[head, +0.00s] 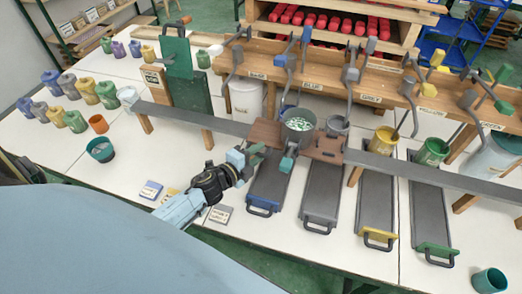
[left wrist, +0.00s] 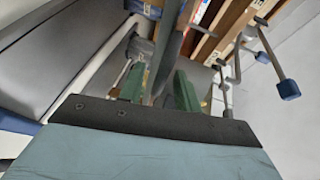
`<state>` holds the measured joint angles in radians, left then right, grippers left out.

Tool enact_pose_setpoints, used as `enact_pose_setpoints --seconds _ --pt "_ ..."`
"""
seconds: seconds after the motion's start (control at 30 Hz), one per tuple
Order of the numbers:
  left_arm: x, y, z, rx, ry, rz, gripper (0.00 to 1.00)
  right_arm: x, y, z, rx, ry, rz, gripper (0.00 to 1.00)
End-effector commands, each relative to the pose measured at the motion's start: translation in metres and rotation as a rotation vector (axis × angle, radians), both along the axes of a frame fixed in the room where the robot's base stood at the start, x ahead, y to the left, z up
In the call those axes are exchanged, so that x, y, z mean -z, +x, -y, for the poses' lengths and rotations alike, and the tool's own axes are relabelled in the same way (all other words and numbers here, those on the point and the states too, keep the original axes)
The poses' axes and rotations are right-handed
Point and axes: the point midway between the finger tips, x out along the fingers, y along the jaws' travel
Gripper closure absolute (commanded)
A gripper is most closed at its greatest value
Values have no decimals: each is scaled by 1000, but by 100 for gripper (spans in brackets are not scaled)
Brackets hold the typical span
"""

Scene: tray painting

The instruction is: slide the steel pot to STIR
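The steel pot (head: 298,124), with pale green and white bits inside, stands upright by the long grey rail (head: 365,158), between brown wooden plates (head: 325,148). A teal block (head: 287,163) sticks out below its front. My left gripper (head: 257,153) is just left of and in front of the pot, apart from it as far as I can tell. In the left wrist view its green fingers (left wrist: 158,90) are spread, with a grey bar showing between or beyond them; nothing is clearly gripped. My right gripper is not in view. I cannot read a STIR label.
Sloping grey trays (head: 322,190) with handles lie below the rail. A grey cup (head: 338,126), yellow cup (head: 383,139) and green cup (head: 432,151) stand right of the pot. Levers hang from the wooden shelf (head: 330,83) behind. Several paint jars stand at the left.

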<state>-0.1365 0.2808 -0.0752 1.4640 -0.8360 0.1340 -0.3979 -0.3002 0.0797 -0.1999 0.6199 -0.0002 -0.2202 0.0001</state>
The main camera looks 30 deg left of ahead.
Motion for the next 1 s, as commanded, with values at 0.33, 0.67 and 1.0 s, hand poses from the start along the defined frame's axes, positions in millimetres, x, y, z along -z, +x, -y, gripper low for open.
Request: enact_pose_setpoints --seconds 0.33,0.67,1.0 --pt "5 21 4 0 0 -1 67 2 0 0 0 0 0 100" --pt "5 21 4 0 0 -1 84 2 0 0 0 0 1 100" --pt "8 19 4 0 0 -8 100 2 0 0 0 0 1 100"
